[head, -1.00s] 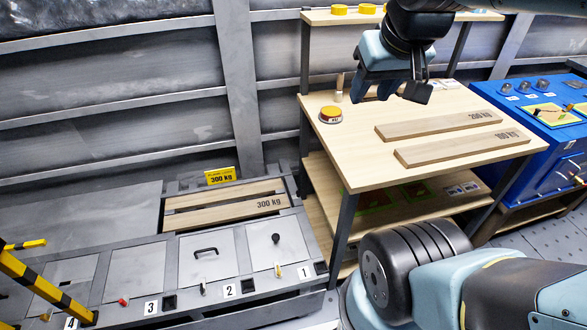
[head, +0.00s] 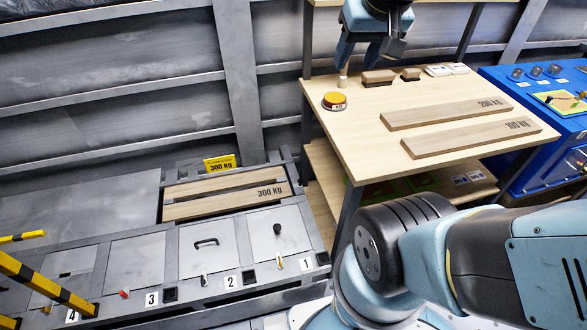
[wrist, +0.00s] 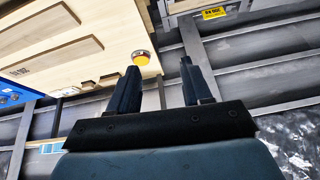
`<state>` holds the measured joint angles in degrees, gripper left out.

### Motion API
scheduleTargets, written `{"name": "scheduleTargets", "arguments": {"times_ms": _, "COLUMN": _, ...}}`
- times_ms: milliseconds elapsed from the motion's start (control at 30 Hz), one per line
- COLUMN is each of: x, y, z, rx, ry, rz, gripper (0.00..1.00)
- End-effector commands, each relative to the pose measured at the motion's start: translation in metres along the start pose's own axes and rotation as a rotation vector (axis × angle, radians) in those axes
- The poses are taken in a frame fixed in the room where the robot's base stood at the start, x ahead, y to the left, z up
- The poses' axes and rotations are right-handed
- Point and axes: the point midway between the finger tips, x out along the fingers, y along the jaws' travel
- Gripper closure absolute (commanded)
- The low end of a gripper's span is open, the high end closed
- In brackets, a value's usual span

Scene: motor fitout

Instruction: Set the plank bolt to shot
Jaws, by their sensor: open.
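Two wooden planks lie in a framed recess of the grey deck at the lower left; the front one (head: 225,202) is marked 300 kg. A yellow 300 kg sign (head: 220,163) stands behind them. Small metal parts sit by the recess's right end, too small for me to tell which is the plank bolt or how it is set. My gripper (head: 368,56) is open and empty above the back left of the wooden bench, right of and higher than the planks. In the wrist view its fingers (wrist: 159,76) are apart with nothing between them.
The bench (head: 365,150) carries a yellow button (head: 335,101), a small peg, wooden blocks (head: 379,77) and planks marked 200 kg (head: 446,114) and 100 kg (head: 470,138). Numbered hatches (head: 208,248) line the deck's front. A striped barrier (head: 45,285) stands at far left. A blue console (head: 545,125) is at right.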

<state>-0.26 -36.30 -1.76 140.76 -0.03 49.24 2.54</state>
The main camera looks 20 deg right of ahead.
Motion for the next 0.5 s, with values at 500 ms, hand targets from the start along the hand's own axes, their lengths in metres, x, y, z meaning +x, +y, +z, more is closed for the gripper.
{"name": "scheduleTargets", "arguments": {"times_ms": 500, "x": 0.113, "y": -0.007, "z": -0.101, "rx": 0.26, "ry": -0.123, "rz": 0.012, "gripper": 0.51}}
